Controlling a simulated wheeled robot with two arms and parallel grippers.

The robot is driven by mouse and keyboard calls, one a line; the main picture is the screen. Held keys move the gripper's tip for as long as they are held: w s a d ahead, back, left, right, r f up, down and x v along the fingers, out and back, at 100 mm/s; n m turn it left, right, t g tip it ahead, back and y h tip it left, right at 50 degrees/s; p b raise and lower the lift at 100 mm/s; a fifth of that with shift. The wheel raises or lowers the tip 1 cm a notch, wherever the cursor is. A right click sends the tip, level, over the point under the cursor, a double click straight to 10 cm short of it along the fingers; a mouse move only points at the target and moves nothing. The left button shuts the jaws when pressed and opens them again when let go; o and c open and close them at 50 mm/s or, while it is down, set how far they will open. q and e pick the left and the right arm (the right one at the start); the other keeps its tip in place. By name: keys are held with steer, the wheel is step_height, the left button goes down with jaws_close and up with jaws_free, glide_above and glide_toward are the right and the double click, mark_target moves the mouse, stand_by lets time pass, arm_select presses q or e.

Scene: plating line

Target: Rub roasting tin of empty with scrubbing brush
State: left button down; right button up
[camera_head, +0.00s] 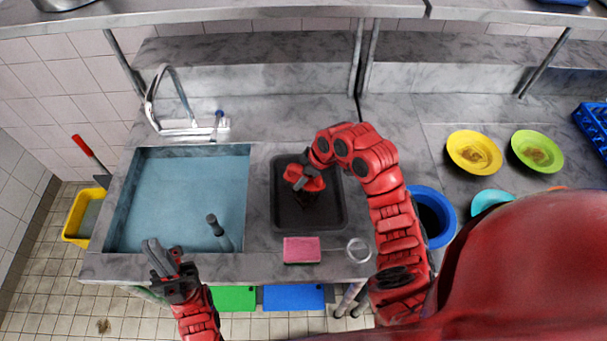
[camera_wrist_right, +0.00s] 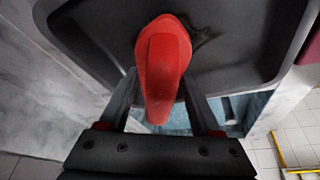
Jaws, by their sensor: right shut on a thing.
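The dark roasting tin (camera_head: 335,215) lies on the steel counter just right of the sink; its dark floor and rim fill much of the right wrist view (camera_wrist_right: 255,35). My right gripper (camera_head: 301,178) reaches over the tin and is shut on the red scrubbing brush (camera_head: 311,184). In the right wrist view the brush (camera_wrist_right: 163,60) sits between the two fingers, over the tin's floor. Its bristles are hidden, so I cannot tell whether they touch. A dark smear shows beside it. My left gripper (camera_head: 160,258) hangs over the sink's front-left edge, apart from the tin; its jaw gap is unclear.
The sink (camera_head: 180,195) holds bluish water and a dark-handled tool (camera_head: 215,226). A pink sponge (camera_head: 301,249) and a small round strainer (camera_head: 359,250) lie in front of the tin. A blue bin (camera_head: 446,215) and yellow (camera_head: 474,140) and green (camera_head: 537,137) soiled plates are to the right.

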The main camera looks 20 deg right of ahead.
steer(key=shift+f+b, duration=0.85)
steer(key=shift+f, duration=0.15)
stand_by(0.3)
steer(key=shift+s, duration=0.1)
